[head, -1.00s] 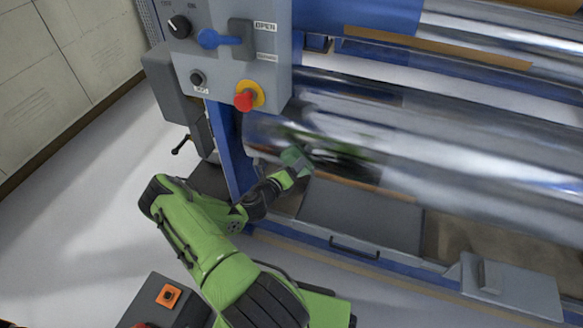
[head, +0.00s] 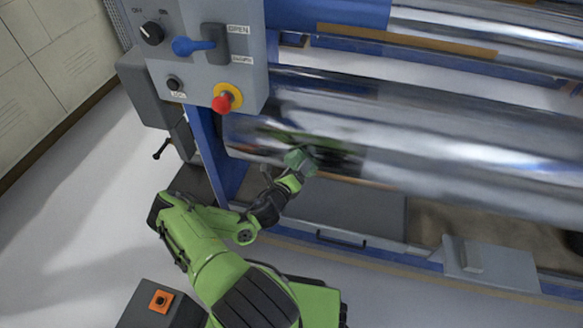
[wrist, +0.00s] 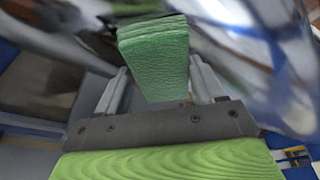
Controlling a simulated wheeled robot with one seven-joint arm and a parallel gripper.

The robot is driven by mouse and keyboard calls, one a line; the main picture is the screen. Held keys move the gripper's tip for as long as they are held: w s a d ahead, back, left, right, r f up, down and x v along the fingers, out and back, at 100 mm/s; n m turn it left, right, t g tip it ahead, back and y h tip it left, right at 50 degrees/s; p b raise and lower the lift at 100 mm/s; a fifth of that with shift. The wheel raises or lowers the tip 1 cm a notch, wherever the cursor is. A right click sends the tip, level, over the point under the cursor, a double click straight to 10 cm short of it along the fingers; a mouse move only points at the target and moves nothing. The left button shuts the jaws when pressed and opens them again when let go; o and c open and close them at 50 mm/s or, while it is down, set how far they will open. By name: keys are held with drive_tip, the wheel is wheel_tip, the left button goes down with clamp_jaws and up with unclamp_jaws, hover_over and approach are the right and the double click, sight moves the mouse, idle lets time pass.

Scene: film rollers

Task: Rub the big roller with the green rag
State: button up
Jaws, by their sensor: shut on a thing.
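The big roller (head: 430,150) is a long shiny metal cylinder running across the right of the head view. It also fills the upper part of the wrist view (wrist: 250,35), blurred. The green rag (wrist: 155,60) is a folded pad between the fingers of my gripper (wrist: 158,88) in the wrist view. In the head view my gripper (head: 302,165) is at the lower left part of the roller, with the rag (head: 300,158) at its front. The rag is against or very close to the roller face; contact itself is hard to see. The roller mirrors my green arm.
A grey control panel (head: 200,70) with a blue lever (head: 195,46) and a red stop button (head: 222,103) stands left of the roller. A grey drawer (head: 345,215) and a box (head: 490,265) lie below it. Open floor (head: 80,240) is at left.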

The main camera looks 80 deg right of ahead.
drive_tip(key=shift+s+a+r+p, duration=0.15)
drive_tip(key=shift+s+p, duration=0.35)
drive_tip(key=shift+s, duration=1.05)
drive_tip(key=shift+s+a+p, duration=0.1)
drive_tip(key=shift+s+p, duration=0.35)
drive_tip(key=shift+s, duration=1.1)
drive_tip(key=shift+w+d, duration=0.25)
drive_tip(key=shift+w, duration=2.05)
drive_tip(key=shift+w+d, duration=0.2)
drive_tip(key=shift+w, duration=2.1)
drive_tip(key=shift+w+d, duration=0.25)
drive_tip(key=shift+w, duration=2.05)
drive_tip(key=a+p, duration=0.1)
drive_tip(key=a, duration=0.5)
drive_tip(key=shift+w, duration=0.2)
drive_tip(key=shift+w+a+p, duration=0.15)
drive_tip(key=shift+a+p, duration=0.45)
drive_tip(key=shift+a, duration=0.9)
